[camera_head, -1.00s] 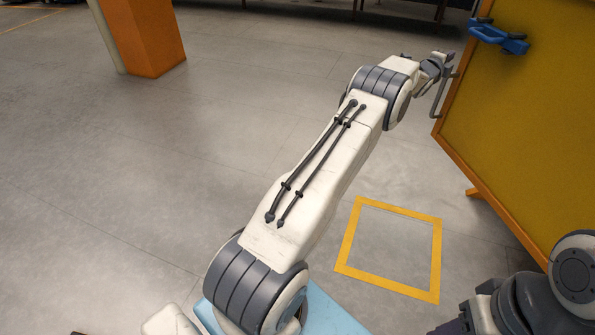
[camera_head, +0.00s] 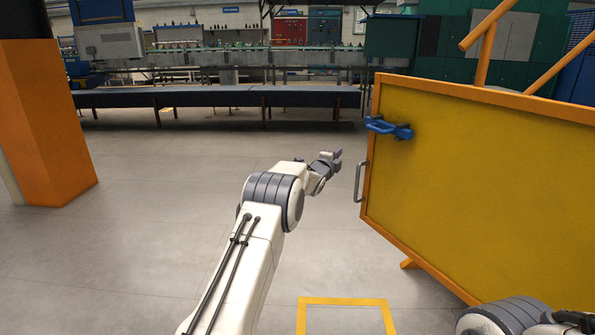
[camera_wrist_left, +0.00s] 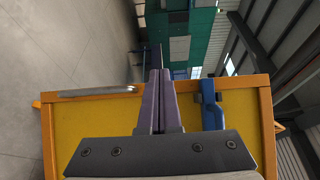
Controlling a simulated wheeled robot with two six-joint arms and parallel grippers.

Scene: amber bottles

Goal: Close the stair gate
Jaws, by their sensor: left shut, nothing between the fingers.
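The stair gate (camera_head: 470,190) is a yellow panel in an orange frame, standing at an angle at the right of the head view. A grey bar handle (camera_head: 359,182) is on its left edge, and a blue latch (camera_head: 390,128) is near its top left corner. My left gripper (camera_head: 337,155) is shut and empty, just left of the handle in the picture, with a visible gap. The left wrist view shows its closed fingers (camera_wrist_left: 157,75) between the handle (camera_wrist_left: 95,92) and the blue latch (camera_wrist_left: 211,105). My right gripper is out of view.
An orange pillar (camera_head: 45,120) stands at the left. A conveyor line (camera_head: 220,58) and a dark low bench (camera_head: 220,97) run across the back. Orange rails (camera_head: 488,50) rise behind the gate. A yellow floor square (camera_head: 345,302) lies in front. The middle floor is clear.

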